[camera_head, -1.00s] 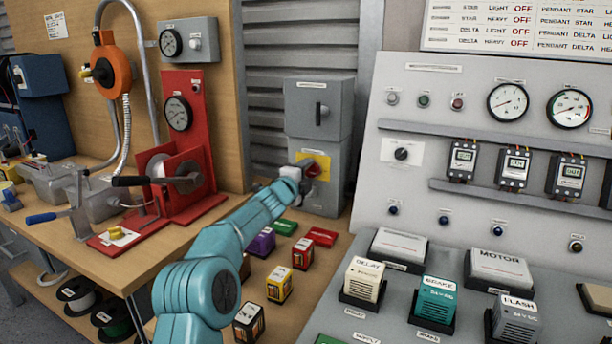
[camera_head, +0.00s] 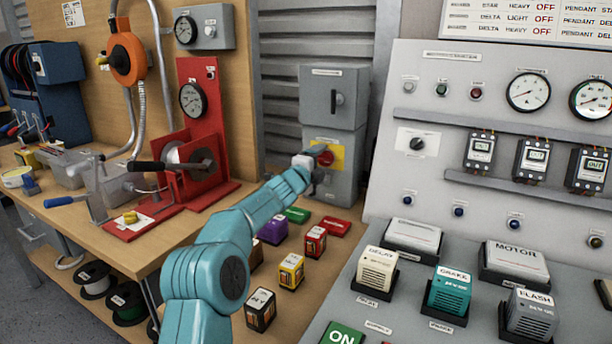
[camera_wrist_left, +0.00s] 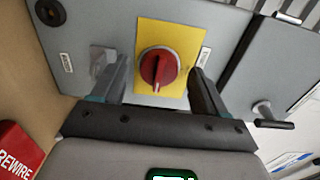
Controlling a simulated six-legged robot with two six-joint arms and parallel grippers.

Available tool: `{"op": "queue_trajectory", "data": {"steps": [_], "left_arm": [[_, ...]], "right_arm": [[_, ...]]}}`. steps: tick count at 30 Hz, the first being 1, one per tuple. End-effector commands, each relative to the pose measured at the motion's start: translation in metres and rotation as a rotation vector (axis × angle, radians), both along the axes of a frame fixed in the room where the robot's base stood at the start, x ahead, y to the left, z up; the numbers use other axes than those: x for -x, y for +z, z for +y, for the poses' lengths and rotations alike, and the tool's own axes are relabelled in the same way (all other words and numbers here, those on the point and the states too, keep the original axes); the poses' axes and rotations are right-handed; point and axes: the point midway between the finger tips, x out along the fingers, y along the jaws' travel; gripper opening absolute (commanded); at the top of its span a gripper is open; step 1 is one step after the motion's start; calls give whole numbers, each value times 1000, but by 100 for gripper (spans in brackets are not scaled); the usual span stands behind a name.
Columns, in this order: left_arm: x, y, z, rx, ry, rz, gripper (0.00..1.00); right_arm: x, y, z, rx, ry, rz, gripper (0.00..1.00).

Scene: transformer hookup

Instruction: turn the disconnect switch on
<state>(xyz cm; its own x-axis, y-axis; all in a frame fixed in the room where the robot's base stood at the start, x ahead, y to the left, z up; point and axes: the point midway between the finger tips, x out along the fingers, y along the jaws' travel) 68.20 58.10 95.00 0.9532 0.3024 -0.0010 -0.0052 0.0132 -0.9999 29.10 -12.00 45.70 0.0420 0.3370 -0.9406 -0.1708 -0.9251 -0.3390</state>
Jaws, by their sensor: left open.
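The disconnect switch is a red rotary knob (camera_head: 326,158) on a yellow plate (camera_head: 338,152), on the front of a grey box at the centre of the head view. In the left wrist view the red knob (camera_wrist_left: 158,70) is in the middle of the yellow plate (camera_wrist_left: 172,32), its raised grip bar running up and down the picture. My left gripper (camera_wrist_left: 160,72) is open, with one finger on each side of the knob in that view. The fingers look apart from it; their depth is unclear. In the head view my left gripper (camera_head: 308,162) partly covers the plate. My right gripper is not in view.
A grey box (camera_head: 334,98) with a black handle sits above the switch box. A red winch stand (camera_head: 205,130) is to the left. A sloped control panel (camera_head: 420,90) fills the right. Several small coloured blocks lie on the bench below my arm.

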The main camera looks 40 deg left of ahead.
Motion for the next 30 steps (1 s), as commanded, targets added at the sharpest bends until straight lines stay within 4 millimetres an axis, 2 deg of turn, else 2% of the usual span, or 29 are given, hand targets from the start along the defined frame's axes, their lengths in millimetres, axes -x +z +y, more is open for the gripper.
{"op": "queue_trajectory", "data": {"steps": [1,3,7,14,18,24,30], "left_arm": [[7,-5,-2,-2,0,-2,73],[18,-7,-6,-2,1,-2,73],[47,-7,-15,-2,1,-3,73],[102,-3,-32,-3,2,-1,73],[128,-1,-41,-2,1,-2,73],[146,-1,-46,-2,1,0,73],[148,-1,-47,-2,0,0,73]], "right_arm": [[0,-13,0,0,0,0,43],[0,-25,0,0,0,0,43],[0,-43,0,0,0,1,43],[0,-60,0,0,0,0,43],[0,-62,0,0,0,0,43],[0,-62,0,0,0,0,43],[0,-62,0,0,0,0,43]]}}
